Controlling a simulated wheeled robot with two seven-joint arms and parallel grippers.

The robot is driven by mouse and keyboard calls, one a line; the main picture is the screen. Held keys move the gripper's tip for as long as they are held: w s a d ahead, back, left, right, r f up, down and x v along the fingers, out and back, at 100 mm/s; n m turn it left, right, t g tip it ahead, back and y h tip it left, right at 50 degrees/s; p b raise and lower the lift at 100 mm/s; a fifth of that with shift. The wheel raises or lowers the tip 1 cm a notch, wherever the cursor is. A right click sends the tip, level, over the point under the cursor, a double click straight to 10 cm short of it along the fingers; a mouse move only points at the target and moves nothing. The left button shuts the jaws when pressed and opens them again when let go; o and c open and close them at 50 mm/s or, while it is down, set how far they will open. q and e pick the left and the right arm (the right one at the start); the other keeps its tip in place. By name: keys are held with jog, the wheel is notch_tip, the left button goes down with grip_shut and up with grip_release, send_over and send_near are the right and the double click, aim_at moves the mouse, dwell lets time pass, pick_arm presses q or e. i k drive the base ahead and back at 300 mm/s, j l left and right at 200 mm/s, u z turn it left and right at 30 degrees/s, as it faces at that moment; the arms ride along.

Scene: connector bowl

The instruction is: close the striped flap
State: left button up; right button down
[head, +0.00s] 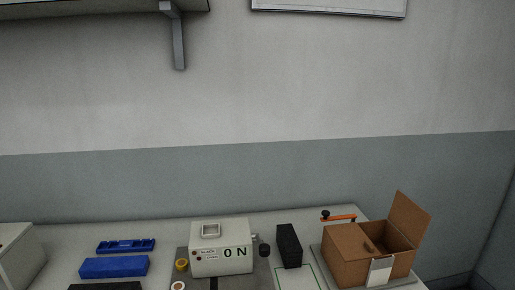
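An open brown cardboard box (346,271) stands at the right end of the table. One plain brown flap (409,220) stands up and leans outward on its right side. A brown panel (350,239) with a notched edge covers the left part of the opening, and the right part is open. A whitish piece (380,271) shows at the front of the box; I cannot tell whether it is a flap or a label. I can make out no stripes on any flap. Neither of my grippers is in view.
A white device (221,262) marked ON stands left of the box, with a black block (289,246) between them. An orange-handled item (338,217) lies behind the box. Blue trays (114,267) lie at the left. A wall shelf bracket (178,45) hangs above.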

aim_at(411, 220)
jog(key=l+u, duration=0.1)
jog(key=l, duration=0.45)
jog(key=l+u, duration=0.1)
jog(key=l, duration=0.5)
jog(key=l+u, duration=0.1)
jog(key=l, duration=0.45)
jog(key=l+u, duration=0.1)
jog(key=l, duration=0.5)
jog(key=k+l+u, duration=0.15)
jog(key=l, duration=0.4)
jog(key=l+u, duration=0.1)
jog(key=l, duration=0.45)
jog(key=k+l+u, duration=0.1)
jog(key=l, duration=0.45)
jog(key=k, duration=0.1)
